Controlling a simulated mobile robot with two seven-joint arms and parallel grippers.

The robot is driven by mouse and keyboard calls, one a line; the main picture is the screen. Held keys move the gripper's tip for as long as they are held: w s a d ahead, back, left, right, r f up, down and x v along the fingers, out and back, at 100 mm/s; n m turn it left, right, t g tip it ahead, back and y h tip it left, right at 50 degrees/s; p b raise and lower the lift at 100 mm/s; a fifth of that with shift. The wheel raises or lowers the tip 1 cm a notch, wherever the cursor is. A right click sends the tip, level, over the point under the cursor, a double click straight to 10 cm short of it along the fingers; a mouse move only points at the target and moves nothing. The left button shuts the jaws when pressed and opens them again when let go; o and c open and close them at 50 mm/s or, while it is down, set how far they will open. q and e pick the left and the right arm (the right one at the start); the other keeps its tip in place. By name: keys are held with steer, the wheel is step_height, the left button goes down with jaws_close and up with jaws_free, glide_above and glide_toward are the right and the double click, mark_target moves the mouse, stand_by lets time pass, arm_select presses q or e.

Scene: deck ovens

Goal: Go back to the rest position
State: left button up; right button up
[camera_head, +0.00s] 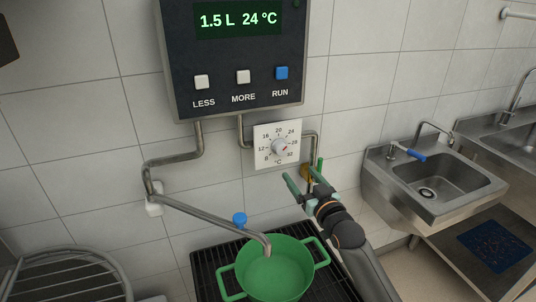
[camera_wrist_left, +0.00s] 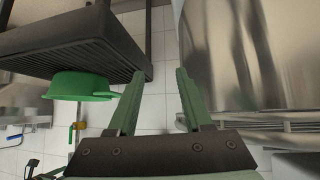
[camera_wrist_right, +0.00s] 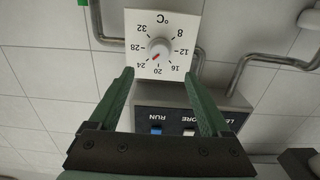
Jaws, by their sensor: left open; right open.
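My right gripper (camera_head: 303,170) is open and empty, just below the temperature dial (camera_head: 279,146) on the wall. In the right wrist view the same gripper (camera_wrist_right: 158,75) has its fingers spread, with the dial (camera_wrist_right: 160,46) beyond the tips and nothing between them. The dial's red mark points toward about 24. The dispenser panel (camera_head: 235,60) reads 1.5 L and 24 °C.
A green pot (camera_head: 325,252) stands on a black grate (camera_head: 213,272) under the bent metal spout (camera_head: 210,220). A steel sink (camera_head: 428,190) with a blue-handled tap is at the right. Smooth metal (camera_wrist_left: 230,50) stands beyond my left gripper.

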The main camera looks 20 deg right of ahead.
steer(key=s+a+f+n+g+y, duration=0.1)
steer(key=s+a+f, duration=0.25)
steer(key=f, duration=0.25)
steer(key=s+a+f+g, duration=0.2)
steer(key=s+f, duration=0.3)
steer(key=f, duration=0.1)
steer(key=s+a+f+n+g+y, duration=0.1)
steer(key=s+a+f, duration=0.25)
steer(key=f, duration=0.25)
steer(key=s+a+f+g, duration=0.1)
steer(key=s+a+f, duration=0.1)
steer(key=s, duration=0.4)
steer(key=s+a+f+g+y, duration=0.1)
steer(key=s+a+f+g, duration=0.1)
steer(key=s+f, duration=0.3)
steer(key=s+a+f+g, duration=0.1)
steer(key=s+a+f, duration=0.2)
steer(key=s, duration=0.4)
steer(key=shift+a+f+n+g, duration=0.3)
steer(key=shift+a+g, duration=0.1)
